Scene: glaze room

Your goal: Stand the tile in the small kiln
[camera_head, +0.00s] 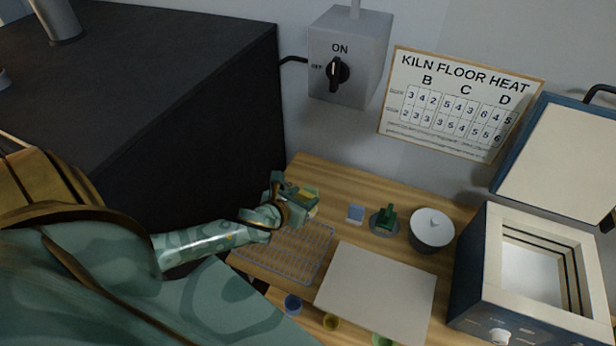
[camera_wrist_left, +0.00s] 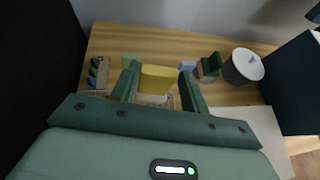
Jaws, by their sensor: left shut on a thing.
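My left gripper (camera_head: 306,197) is shut on a yellow tile (camera_wrist_left: 159,78) and holds it over the back left of the wooden table. In the head view only a small part of the yellow tile (camera_head: 309,192) shows, between the fingers. The small kiln (camera_head: 472,268) stands at the right with its lid (camera_head: 560,165) raised and its pale chamber open at the top. The gripper is well to the left of the kiln, apart from it. My right gripper is in neither view.
Between gripper and kiln stand a blue block (camera_head: 355,213), a green piece on a grey disc (camera_head: 384,221) and a white-lidded pot (camera_head: 432,231). A large black block (camera_head: 200,110) fills the left.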

